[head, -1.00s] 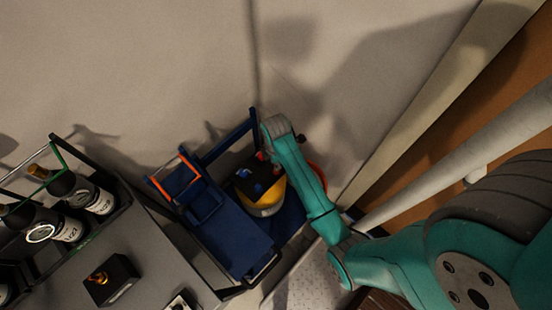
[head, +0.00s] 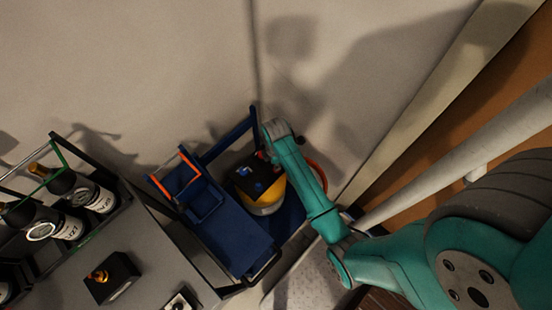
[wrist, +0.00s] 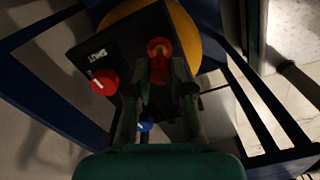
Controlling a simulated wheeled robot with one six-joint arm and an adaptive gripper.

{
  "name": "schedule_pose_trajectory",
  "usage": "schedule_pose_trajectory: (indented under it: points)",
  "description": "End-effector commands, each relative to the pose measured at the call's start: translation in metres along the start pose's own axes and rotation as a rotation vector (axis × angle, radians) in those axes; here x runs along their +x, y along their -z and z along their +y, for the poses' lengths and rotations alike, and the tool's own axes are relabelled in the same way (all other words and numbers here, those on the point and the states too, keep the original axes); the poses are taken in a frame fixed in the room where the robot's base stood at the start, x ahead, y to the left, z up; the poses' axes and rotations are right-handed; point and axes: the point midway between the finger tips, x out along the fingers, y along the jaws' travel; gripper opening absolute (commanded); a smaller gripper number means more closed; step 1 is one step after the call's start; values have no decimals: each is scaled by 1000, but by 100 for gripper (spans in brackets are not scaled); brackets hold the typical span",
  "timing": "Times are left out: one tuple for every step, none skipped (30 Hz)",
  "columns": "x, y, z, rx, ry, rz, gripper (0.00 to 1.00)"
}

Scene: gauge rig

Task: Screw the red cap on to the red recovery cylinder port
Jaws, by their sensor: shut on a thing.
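The recovery cylinder (head: 266,206) is yellow with a black top (head: 242,182) and stands on a blue carrier by the wall. The wrist view shows its black top plate (wrist: 98,45) from close by. My gripper (wrist: 160,67) reaches over the plate, its fingers closed on a red cap (wrist: 159,47). The cap sits at the far part of the plate. The fingers hide what is under it, so I cannot tell whether it touches the red port or how far it is threaded. A red knob (wrist: 104,82) with a white mark is left of my fingers.
A blue fitting (wrist: 145,125) shows close beside my fingers. Dark bottles (head: 90,195) stand in a rack at left. A black block (head: 111,280) lies on the grey bench.

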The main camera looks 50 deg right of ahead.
Motion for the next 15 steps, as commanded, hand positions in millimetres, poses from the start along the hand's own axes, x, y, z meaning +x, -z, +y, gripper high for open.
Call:
schedule_pose_trajectory:
  points:
    - [0, 0, 0, 0, 0, 0, 5]
    - [0, 0, 0, 0, 0, 0, 5]
    - [0, 0, 0, 0, 0, 0, 5]
    - [0, 0, 0, 0, 0, 0, 5]
    - [0, 0, 0, 0, 0, 0, 5]
    - [0, 0, 0, 0, 0, 0, 5]
    - [0, 0, 0, 0, 0, 0, 5]
    - [0, 0, 0, 0, 0, 0, 5]
    - [0, 0, 0, 0, 0, 0, 5]
    - [0, 0, 0, 0, 0, 0, 5]
    - [0, 0, 0, 0, 0, 0, 5]
    - [1, 0, 0, 0, 0, 0, 5]
    - [2, 0, 0, 0, 0, 0, 5]
    - [2, 0, 0, 0, 0, 0, 5]
    - [3, 0, 0, 0, -1, 0, 5]
